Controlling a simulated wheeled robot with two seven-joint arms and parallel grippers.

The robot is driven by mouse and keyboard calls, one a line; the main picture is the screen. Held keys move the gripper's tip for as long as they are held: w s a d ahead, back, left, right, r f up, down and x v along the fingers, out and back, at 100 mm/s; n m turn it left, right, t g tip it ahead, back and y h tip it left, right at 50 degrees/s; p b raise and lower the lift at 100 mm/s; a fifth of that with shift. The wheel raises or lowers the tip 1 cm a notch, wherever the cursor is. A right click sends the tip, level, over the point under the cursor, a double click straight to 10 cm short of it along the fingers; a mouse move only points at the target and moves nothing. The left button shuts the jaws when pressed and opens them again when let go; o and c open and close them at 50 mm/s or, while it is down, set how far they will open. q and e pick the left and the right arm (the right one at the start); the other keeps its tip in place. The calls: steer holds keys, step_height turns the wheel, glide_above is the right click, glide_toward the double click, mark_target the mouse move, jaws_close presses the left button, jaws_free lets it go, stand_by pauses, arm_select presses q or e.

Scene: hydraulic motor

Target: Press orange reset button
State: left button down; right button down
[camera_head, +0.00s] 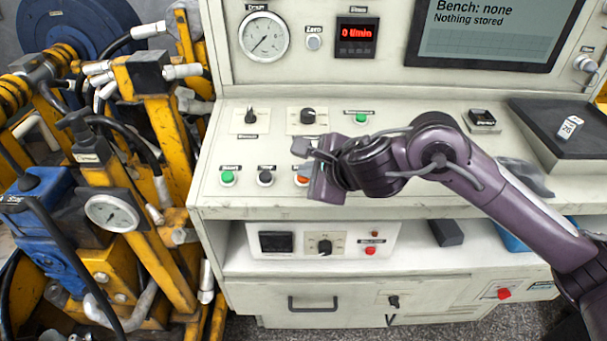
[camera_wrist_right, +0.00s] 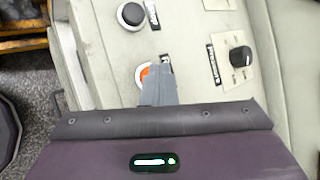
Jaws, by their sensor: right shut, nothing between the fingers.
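The orange button (camera_head: 299,179) is at the right end of a row of buttons on the sloped panel, partly hidden by my right gripper (camera_head: 308,170) in the head view. In the right wrist view the orange button (camera_wrist_right: 145,72) shows as an orange sliver in a pale ring. The shut grey fingers of my right gripper (camera_wrist_right: 158,85) overlap it and hide most of it. The fingers hold nothing. I cannot tell whether the tips touch the button. My left gripper is not in view.
A green button (camera_head: 227,178) and a black button (camera_head: 265,179) sit left of the orange one. A rotary knob (camera_head: 308,116) is behind my gripper. A lower shelf box has a red button (camera_head: 370,251). Yellow and blue machinery (camera_head: 125,200) crowds the left.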

steer(key=shift+s+r+p, duration=0.1)
steer(key=shift+r+p, duration=0.3)
steer(key=shift+r, duration=0.35)
steer(key=r+p, duration=0.2)
steer(key=r, duration=0.1)
steer(key=r+p, duration=0.1)
steer(key=r, duration=0.1)
steer(key=shift+s, duration=0.4)
steer(key=shift+f, duration=0.1)
stand_by(0.4)
